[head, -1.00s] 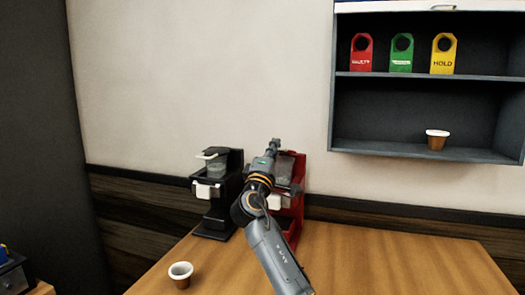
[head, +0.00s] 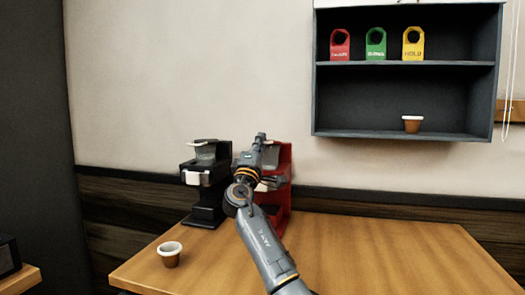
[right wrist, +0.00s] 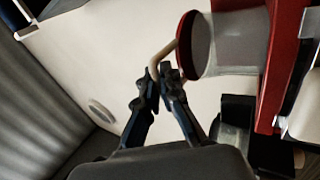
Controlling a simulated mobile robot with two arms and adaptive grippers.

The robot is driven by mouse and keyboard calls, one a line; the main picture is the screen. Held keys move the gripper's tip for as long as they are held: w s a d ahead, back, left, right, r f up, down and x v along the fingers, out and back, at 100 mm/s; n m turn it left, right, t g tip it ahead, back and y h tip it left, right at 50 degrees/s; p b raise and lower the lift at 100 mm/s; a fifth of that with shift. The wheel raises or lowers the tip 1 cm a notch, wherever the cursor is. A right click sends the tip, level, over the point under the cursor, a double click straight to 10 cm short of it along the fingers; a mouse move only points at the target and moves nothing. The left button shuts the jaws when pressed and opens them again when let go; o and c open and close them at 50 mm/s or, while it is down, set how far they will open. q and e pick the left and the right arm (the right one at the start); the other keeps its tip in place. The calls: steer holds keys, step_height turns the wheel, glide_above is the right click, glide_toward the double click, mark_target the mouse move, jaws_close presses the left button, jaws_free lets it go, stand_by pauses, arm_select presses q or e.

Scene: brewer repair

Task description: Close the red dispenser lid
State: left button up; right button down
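The red dispenser (head: 284,180) stands on the wooden table, partly hidden behind my right arm in the head view. In the right wrist view its round lid with a red rim (right wrist: 187,45) shows at the upper middle, with a bent beige handle (right wrist: 160,54). My right gripper (head: 261,137) is at the dispenser's upper part. In the right wrist view its fingertips (right wrist: 160,76) are close together around the end of the handle. The exact contact is hard to make out. My left gripper is not in view.
A black dispenser (head: 207,178) stands close to the left of the red one. A brown cup (head: 169,255) is at the table's front left. A wall shelf (head: 405,65) holds red, green and yellow tags and another cup (head: 412,124). The right side of the table (head: 390,250) is clear.

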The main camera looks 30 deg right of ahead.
stand_by(0.4)
steer(key=c, duration=1.5)
jaws_free()
steer(key=shift+a+r, duration=0.1)
steer(key=shift+s+a+f, duration=0.15)
steer(key=shift+a+f, duration=0.05)
steer(key=shift+f, duration=0.05)
steer(key=s+a, duration=0.8)
steer(key=a, duration=0.1)
steer(key=shift+s+a+f, duration=0.1)
steer(key=shift+s+a, duration=0.05)
steer(key=shift+s, duration=0.1)
